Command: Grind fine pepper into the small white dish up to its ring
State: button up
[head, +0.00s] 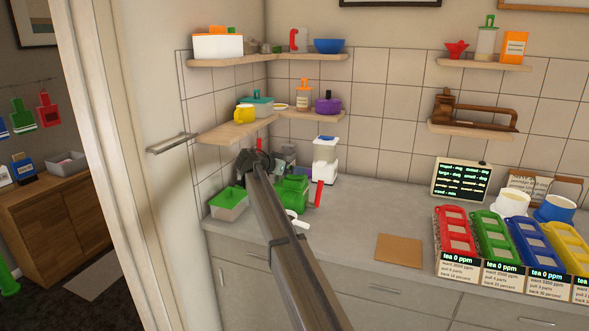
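My arm reaches from the bottom edge up to the back left corner of the counter. Its dark far end, where my gripper (256,161) is, sits in front of the corner below the lower shelf. The fingers cannot be made out, nor whether they hold anything. I cannot pick out a pepper grinder for certain. A small pale dish (281,106) sits on the lower corner shelf, but I cannot tell whether it is the task's dish. Its inside and any ring are too small to see. A white shape (297,221) beside my arm is partly hidden.
Around my arm stand a green-lidded tub (229,206), a green appliance (291,191) and a white appliance (325,160). Coloured tea bins (455,232) fill the right. Shelves (235,131) overhang the corner.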

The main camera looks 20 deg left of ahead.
jog(key=v, duration=1)
jog(key=shift+s, duration=0.25)
jog(key=shift+a, duration=0.1)
dwell(0.5)
